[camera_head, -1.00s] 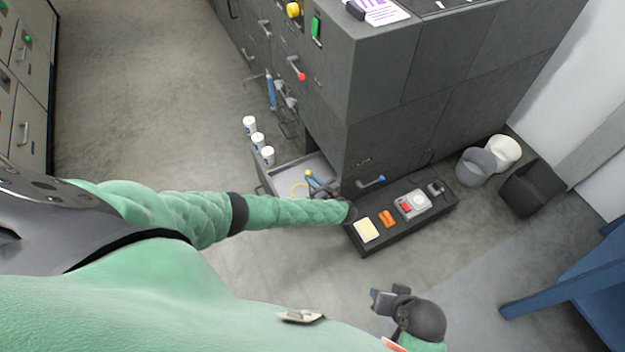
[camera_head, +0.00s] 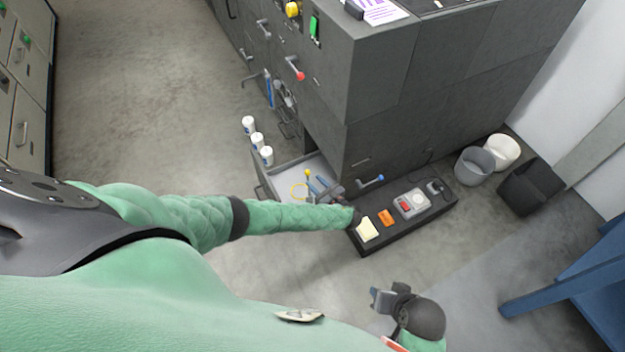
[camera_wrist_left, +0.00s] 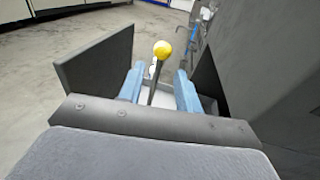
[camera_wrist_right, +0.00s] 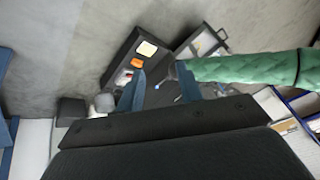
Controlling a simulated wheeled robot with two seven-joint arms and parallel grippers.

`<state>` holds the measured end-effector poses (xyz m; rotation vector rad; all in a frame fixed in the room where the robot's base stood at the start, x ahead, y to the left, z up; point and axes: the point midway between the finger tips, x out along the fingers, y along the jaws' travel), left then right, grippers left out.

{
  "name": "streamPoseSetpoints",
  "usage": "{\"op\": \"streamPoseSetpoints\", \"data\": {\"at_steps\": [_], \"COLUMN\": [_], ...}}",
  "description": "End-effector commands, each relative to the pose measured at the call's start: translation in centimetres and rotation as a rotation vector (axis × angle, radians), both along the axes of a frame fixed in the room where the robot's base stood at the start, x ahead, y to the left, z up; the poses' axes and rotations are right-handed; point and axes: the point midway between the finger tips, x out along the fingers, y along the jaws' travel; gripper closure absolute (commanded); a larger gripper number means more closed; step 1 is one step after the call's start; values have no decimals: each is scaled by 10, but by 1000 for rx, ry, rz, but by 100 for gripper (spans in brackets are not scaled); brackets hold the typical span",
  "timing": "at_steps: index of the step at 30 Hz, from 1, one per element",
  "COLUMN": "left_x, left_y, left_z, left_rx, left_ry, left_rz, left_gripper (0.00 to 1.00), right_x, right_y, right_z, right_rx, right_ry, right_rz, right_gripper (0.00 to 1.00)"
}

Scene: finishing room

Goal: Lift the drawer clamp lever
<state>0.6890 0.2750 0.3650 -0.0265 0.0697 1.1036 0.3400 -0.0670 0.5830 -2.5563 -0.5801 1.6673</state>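The drawer clamp lever is a dark rod with a yellow ball knob (camera_head: 308,173), standing at an open drawer (camera_head: 284,170) low in the grey cabinet. In the left wrist view the yellow knob (camera_wrist_left: 162,50) rises beyond the fingertips, with the rod between the blue fingers. My left gripper (camera_head: 322,185) is open around the rod; its fingers (camera_wrist_left: 158,88) look apart from it, the left one closer. The lever's lower end is hidden by the gripper. My right gripper (camera_head: 382,300) is open and empty, away from the drawer; its fingers (camera_wrist_right: 160,90) are spread.
A dark low platform (camera_head: 375,242) beside the drawer bears a yellow pad, an orange item and a grey device.

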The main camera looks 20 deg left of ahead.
Motion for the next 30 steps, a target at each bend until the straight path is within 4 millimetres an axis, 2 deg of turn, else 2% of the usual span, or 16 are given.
{"op": "streamPoseSetpoints", "data": {"at_steps": [3,10,30], "left_x": [-8,-19,-21], "left_y": [-18,-40,-44], "left_z": [1,3,4], "left_rx": [-2,-1,-1], "left_ry": [0,0,-2], "left_rz": [-1,0,1], "left_gripper": [66,66,66], "right_x": [0,0,2], "right_y": [0,1,0], "right_z": [-3,-13,-10], "right_rx": [0,0,-1], "right_ry": [-1,1,-6], "right_rz": [0,-2,-4], "right_gripper": [64,64,64]}}
